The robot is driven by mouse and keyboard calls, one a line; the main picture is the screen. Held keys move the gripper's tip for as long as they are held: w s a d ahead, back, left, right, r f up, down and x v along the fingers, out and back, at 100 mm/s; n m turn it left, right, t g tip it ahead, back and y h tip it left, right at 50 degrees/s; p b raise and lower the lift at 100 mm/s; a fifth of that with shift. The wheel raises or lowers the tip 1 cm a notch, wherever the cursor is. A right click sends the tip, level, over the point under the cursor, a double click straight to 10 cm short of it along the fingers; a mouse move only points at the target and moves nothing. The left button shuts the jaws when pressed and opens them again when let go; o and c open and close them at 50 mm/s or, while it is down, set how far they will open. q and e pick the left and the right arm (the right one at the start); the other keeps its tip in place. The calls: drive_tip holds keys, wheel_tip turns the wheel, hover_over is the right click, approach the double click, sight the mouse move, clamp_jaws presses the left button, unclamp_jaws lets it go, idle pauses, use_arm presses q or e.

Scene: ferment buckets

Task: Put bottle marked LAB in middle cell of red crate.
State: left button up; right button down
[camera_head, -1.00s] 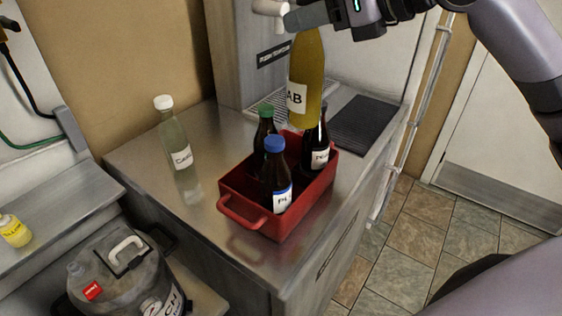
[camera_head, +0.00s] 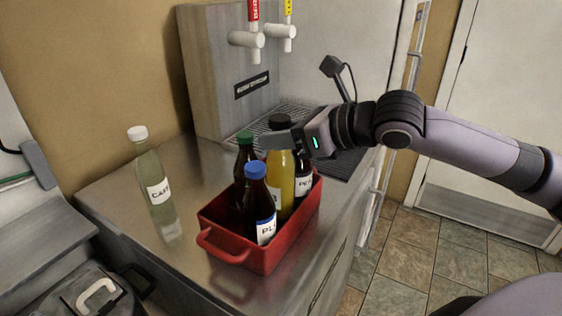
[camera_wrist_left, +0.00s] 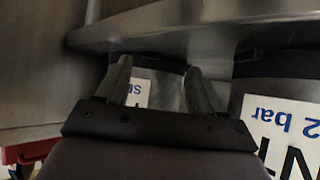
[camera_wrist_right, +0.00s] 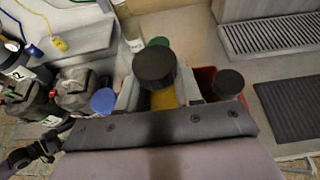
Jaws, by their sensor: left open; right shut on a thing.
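The yellow bottle (camera_head: 282,172) with a black cap stands upright inside the red crate (camera_head: 262,255), among the other bottles. Its label is mostly hidden by the blue-capped bottle. My right gripper (camera_head: 280,140) is shut on it near the neck; the right wrist view shows the black cap (camera_wrist_right: 155,66) between the fingers. The bottle's base is hidden by the crate and bottles, so I cannot tell if it touches the crate floor. My left gripper (camera_wrist_left: 158,88) is open and empty, near containers with white labels in the left wrist view.
The crate also holds a blue-capped bottle (camera_head: 257,205), a green-capped bottle (camera_head: 244,158) and a dark bottle (camera_head: 304,178) at right. A tap tower (camera_head: 228,75) stands behind.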

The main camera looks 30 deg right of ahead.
sight(292, 156)
use_arm(q)
drive_tip(key=shift+f+b, duration=0.55)
use_arm(e)
wheel_tip(292, 156, down, 4)
drive_tip(key=shift+f, duration=0.2)
drive_tip(key=c, duration=0.7)
unclamp_jaws()
drive_tip(key=shift+f, duration=0.1)
drive_tip(key=shift+c, duration=0.2)
use_arm(q)
drive_tip(key=shift+r+p, duration=0.25)
drive_tip(key=shift+p, duration=0.05)
use_arm(e)
drive_tip(key=shift+s+d+r, duration=0.3)
drive_tip(key=shift+s+r, duration=0.05)
drive_tip(key=shift+s, duration=0.1)
use_arm(q)
drive_tip(key=shift+r+p, duration=0.65)
drive_tip(key=shift+r, duration=0.05)
use_arm(e)
drive_tip(key=v, duration=0.4)
drive_tip(key=shift+s+d+r, duration=0.1)
drive_tip(key=shift+s+d, duration=0.05)
drive_tip(key=shift+s, duration=0.2)
use_arm(q)
drive_tip(key=shift+r+p, duration=0.3)
drive_tip(key=shift+p, duration=0.05)
use_arm(e)
drive_tip(key=v, duration=0.6)
